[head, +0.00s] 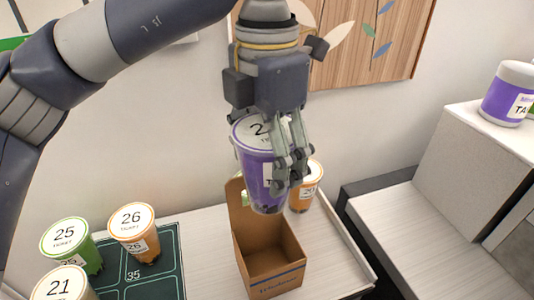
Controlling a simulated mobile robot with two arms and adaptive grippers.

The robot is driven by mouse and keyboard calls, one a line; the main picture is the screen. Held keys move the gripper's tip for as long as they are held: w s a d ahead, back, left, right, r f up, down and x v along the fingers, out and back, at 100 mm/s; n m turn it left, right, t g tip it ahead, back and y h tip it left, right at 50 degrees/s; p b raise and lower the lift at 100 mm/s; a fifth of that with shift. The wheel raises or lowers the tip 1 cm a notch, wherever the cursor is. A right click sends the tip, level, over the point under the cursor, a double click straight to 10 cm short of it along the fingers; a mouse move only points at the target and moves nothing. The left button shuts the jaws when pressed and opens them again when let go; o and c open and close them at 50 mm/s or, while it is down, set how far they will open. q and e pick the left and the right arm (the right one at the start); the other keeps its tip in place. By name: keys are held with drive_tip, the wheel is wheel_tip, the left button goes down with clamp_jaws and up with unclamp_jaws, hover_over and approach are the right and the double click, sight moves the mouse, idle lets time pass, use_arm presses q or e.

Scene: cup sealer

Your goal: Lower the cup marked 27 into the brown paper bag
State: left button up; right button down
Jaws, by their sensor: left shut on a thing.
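My left gripper (287,165) is shut on a purple cup (256,180) with a white lid. The lid's number is mostly hidden by the gripper; only a "2" shows. The cup hangs roughly upright above the brown paper bag (268,265), over its back part. The bag stands open on the tray below, with its tall back flap behind the cup. The cup's bottom appears near the level of the bag's upper opening; the exact gap cannot be told. My right gripper is not in view.
An orange cup (305,190) stands just behind the bag, on the right. A purple container (508,95) sits on a white block at right.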

sight(267, 204)
use_arm(q)
drive_tip(key=shift+f+b, duration=2.1)
drive_tip(key=shift+f, duration=0.65)
drive_tip(key=shift+s+f+b, duration=0.15)
drive_tip(key=shift+f+b, duration=0.35)
drive_tip(key=shift+f, duration=0.1)
drive_tip(key=shift+w+f+b, duration=0.2)
drive_tip(key=shift+f+b, duration=0.3)
drive_tip(key=shift+f, duration=0.15)
drive_tip(key=shift+s+f+b, duration=0.1)
drive_tip(key=shift+f+b, duration=0.55)
drive_tip(key=shift+f, duration=0.05)
wheel_tip(267, 204, down, 9)
drive_tip(key=b, duration=0.7)
drive_tip(key=shift+a+f+b, duration=0.15)
drive_tip(key=shift+a+b, duration=0.2)
drive_tip(key=shift+s+a+f, duration=0.1)
drive_tip(key=shift+f, duration=0.2)
